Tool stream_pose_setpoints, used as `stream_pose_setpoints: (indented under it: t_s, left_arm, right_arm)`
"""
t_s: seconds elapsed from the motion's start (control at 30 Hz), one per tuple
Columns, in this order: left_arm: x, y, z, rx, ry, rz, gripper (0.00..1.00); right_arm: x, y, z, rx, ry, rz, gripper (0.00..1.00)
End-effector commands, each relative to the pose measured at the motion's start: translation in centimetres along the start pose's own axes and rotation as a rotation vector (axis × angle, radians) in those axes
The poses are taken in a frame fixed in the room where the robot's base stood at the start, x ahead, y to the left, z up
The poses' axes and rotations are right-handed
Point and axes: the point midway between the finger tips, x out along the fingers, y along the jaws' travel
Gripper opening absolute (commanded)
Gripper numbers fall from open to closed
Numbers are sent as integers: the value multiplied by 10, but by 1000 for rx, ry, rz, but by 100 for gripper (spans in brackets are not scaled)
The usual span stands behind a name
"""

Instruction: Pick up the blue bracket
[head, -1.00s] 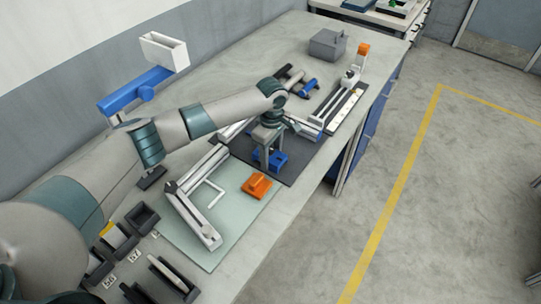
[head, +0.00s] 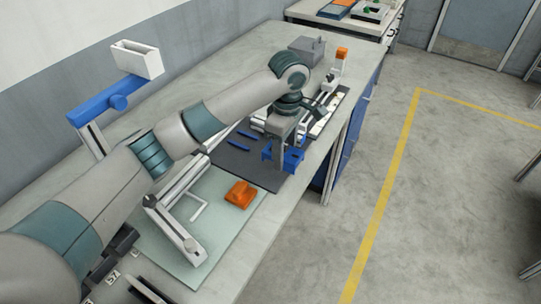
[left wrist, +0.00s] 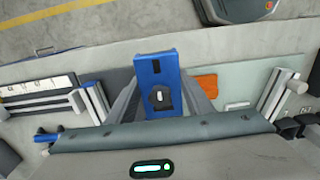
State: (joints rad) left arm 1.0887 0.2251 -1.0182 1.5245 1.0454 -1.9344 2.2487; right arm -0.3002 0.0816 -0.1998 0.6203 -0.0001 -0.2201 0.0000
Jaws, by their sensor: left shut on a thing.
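The blue bracket (head: 294,160) is between the fingers of my left gripper (head: 282,155), over the front edge of the dark mat near the table's right edge. In the left wrist view the bracket (left wrist: 157,72) lies lengthwise between the two grey fingers of the left gripper (left wrist: 160,95), with a dark round fitting on its face. The gripper is shut on it. Whether the bracket is clear of the mat is hard to tell. My right gripper is in neither view.
An orange block (head: 240,194) sits on the pale green mat (head: 222,230), beside a metal rail frame (head: 172,230). Blue strips lie on the dark mat (head: 262,174). A grey box (head: 308,47) and an orange-topped rail unit stand farther back. Floor right of the table is open.

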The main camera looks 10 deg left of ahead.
Motion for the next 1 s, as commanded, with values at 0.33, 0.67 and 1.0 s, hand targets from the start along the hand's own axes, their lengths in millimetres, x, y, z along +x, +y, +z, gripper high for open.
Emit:
stream_pose_setpoints:
  t_s: [0.33,0.67,1.0]
  left_arm:
    - [-10,-1,15,0,0,1,16]
    - [-10,-1,15,0,0,1,16]
    - [-15,-11,1,94,3,2,16]
  right_arm:
    - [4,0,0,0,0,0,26]
    - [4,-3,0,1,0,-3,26]
    - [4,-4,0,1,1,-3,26]
